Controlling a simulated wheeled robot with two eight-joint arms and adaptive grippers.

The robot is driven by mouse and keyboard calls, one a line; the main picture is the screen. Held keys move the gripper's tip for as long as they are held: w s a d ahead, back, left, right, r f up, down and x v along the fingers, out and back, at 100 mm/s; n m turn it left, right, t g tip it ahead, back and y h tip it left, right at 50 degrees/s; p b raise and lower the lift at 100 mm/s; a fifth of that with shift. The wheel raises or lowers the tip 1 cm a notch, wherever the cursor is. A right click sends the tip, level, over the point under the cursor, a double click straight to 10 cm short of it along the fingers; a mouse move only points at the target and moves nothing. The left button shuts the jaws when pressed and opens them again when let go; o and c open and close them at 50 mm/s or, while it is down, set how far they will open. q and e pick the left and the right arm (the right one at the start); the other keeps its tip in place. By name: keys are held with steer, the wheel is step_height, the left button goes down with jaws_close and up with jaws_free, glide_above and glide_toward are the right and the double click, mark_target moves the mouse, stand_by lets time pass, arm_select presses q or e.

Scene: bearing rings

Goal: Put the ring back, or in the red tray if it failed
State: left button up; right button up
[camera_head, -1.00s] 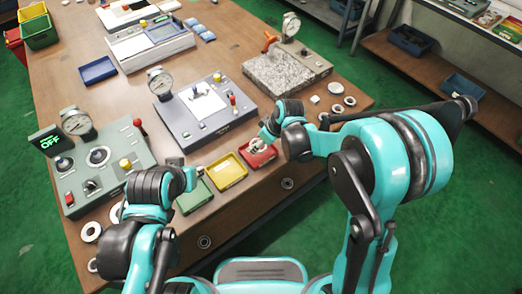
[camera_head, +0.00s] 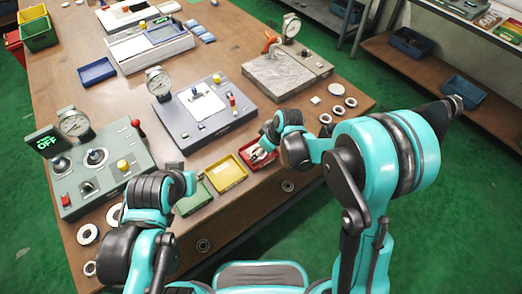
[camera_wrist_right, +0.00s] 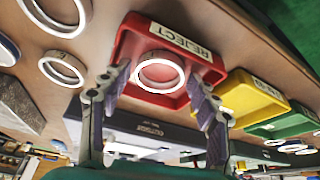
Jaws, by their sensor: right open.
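The red tray (camera_head: 271,160) is at the table's front edge. In the right wrist view its wall (camera_wrist_right: 205,72) bears a REJECT label. A pale metal ring (camera_wrist_right: 159,73) shows inside the tray. My right gripper (camera_wrist_right: 160,95) is open, its two fingers apart on either side of the ring in that view. In the head view the right gripper (camera_head: 260,153) is low over the red tray and hides part of it. My left gripper (camera_head: 184,177) is near the green tray (camera_head: 194,200); its fingers cannot be made out.
The yellow tray (camera_head: 227,174) stands beside the red one. Loose rings (camera_head: 338,110) lie to the right, and others (camera_head: 88,234) lie at front left. Gauge stations stand behind: a green-grey console (camera_head: 100,175), a dark one (camera_head: 205,118) and a stone plate (camera_head: 280,75).

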steer(key=p+v, duration=0.4)
steer(key=v, duration=0.8)
steer(key=s+d+r+m+t+h, duration=0.1)
steer(key=s+d+r+m+t, duration=0.1)
steer(key=s+d+r+m, duration=0.2)
steer(key=s+d+r+m+t+h, duration=0.2)
steer(key=s+d+r+m, duration=0.3)
steer(key=s+d, duration=0.4)
steer(key=shift+s+m+h, duration=0.3)
steer(key=shift+s+m, duration=0.3)
steer(key=shift+s, duration=0.6)
